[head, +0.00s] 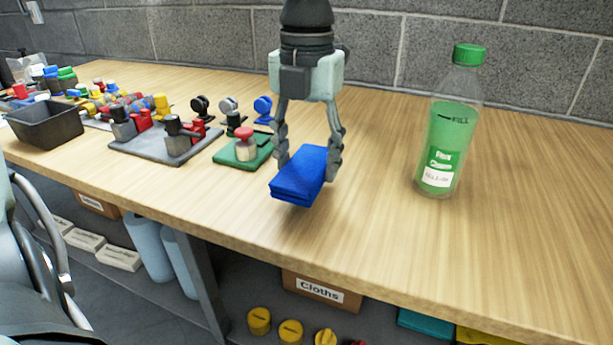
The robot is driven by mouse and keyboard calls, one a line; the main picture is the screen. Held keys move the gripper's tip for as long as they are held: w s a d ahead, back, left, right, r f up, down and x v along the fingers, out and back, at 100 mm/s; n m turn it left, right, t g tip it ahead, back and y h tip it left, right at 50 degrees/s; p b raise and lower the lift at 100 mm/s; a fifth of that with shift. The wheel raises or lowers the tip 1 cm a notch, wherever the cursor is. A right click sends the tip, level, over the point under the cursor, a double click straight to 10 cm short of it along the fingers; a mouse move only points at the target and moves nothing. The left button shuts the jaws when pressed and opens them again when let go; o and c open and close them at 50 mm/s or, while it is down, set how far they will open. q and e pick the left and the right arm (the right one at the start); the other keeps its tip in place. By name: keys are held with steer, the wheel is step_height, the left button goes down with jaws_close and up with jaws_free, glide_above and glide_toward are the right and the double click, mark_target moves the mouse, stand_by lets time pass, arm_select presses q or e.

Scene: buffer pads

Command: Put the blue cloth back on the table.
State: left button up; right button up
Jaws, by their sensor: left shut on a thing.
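The blue cloth (301,178) is a folded, flat block in the middle of the head view. My left gripper (308,160) comes down from above and is shut on the cloth, one finger on each side. The cloth is near the front part of the wooden table (390,220). I cannot tell surely whether its underside touches the tabletop. My right gripper is not in view.
A clear bottle with green liquid (448,125) stands right of the cloth. A green pad with a red-topped part (243,147), a grey plate of fixtures (165,145) and a dark bin (47,124) are left. The table's right side is clear.

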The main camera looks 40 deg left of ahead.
mark_target(306, 165)
arm_select(q)
step_height(306, 165, down, 4)
steer(key=shift+s+r, duration=0.1)
steer(key=shift+r, duration=0.15)
steer(key=shift+f, duration=0.1)
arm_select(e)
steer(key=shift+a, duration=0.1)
arm_select(q)
steer(key=shift+f, duration=0.2)
steer(key=o, duration=1.1)
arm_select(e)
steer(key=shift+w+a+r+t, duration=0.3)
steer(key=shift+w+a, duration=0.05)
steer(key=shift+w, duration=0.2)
arm_select(q)
steer(key=shift+r, duration=0.25)
step_height(306, 165, up, 12)
steer(key=shift+f+p, duration=0.1)
steer(key=shift+p, duration=0.25)
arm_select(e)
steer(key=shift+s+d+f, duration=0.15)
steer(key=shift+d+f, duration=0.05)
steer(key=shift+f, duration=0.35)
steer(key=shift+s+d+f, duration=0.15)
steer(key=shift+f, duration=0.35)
